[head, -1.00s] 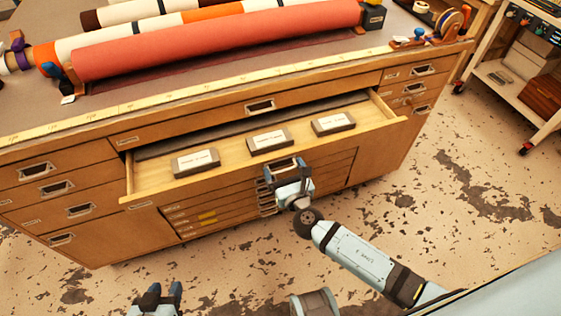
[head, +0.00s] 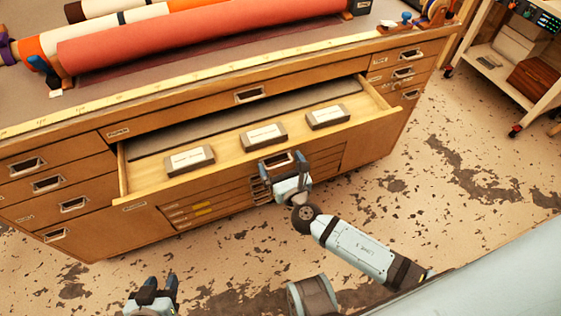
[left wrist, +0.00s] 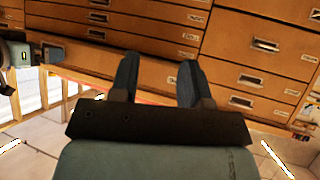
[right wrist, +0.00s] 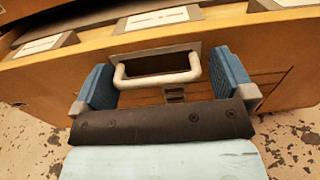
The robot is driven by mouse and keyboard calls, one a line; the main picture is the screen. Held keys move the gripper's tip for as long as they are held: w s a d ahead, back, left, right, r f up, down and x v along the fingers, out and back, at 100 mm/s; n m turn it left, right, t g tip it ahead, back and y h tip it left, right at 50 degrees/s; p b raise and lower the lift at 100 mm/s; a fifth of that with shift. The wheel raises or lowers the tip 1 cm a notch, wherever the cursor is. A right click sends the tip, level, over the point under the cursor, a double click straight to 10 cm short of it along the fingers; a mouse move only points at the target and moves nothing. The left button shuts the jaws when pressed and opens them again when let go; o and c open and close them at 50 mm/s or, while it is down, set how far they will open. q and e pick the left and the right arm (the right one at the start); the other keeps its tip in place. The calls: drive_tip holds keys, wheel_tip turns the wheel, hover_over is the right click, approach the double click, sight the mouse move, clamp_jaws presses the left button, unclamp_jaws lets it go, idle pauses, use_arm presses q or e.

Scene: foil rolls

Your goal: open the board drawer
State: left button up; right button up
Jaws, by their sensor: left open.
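The wide wooden drawer (head: 365,130) under the cabinet's top row stands pulled out. A grey board (head: 205,140) lies at its back, with several labelled blocks (head: 263,134) in front of it. My right gripper (head: 283,166) is at the middle of the drawer front.
The cabinet top (head: 100,90) carries large rolls (head: 210,38) and a yellow measuring strip (head: 210,82). Shallow drawers (head: 200,209) lie below the open one. A wheeled cart (head: 500,60) stands at the right. The floor (head: 460,240) in front is clear.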

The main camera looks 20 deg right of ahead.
use_arm(q)
drive_tip(key=r+p, duration=0.1)
drive_tip(key=p, duration=0.1)
drive_tip(key=r+p, duration=0.2)
drive_tip(key=p, duration=0.1)
drive_tip(key=r+p, duration=0.2)
drive_tip(key=shift+s+a+p, duration=0.3)
drive_tip(key=shift+s+p, duration=0.05)
use_arm(e)
wheel_tip(320, 180, up, 20)
use_arm(q)
wheel_tip(320, 180, up, 9)
drive_tip(key=p, duration=1)
drive_tip(key=shift+a+r, duration=0.2)
drive_tip(key=shift+a, duration=0.05)
use_arm(e)
drive_tip(key=s+d+f+m+g+y, duration=0.1)
drive_tip(key=s+f+m+g, duration=0.2)
drive_tip(key=s+m, duration=0.6)
drive_tip(key=s+d+f+m+g+y, duration=0.1)
drive_tip(key=s+f+m+g, duration=0.3)
drive_tip(key=m, duration=2)
drive_tip(key=s+f, duration=0.3)
drive_tip(key=s, duration=0.3)
drive_tip(key=shift+s+d+y, duration=0.15)
drive_tip(key=shift+d+y, duration=0.1)
drive_tip(key=shift+y, duration=0.05)
use_arm(q)
drive_tip(key=shift+s+r, duration=0.1)
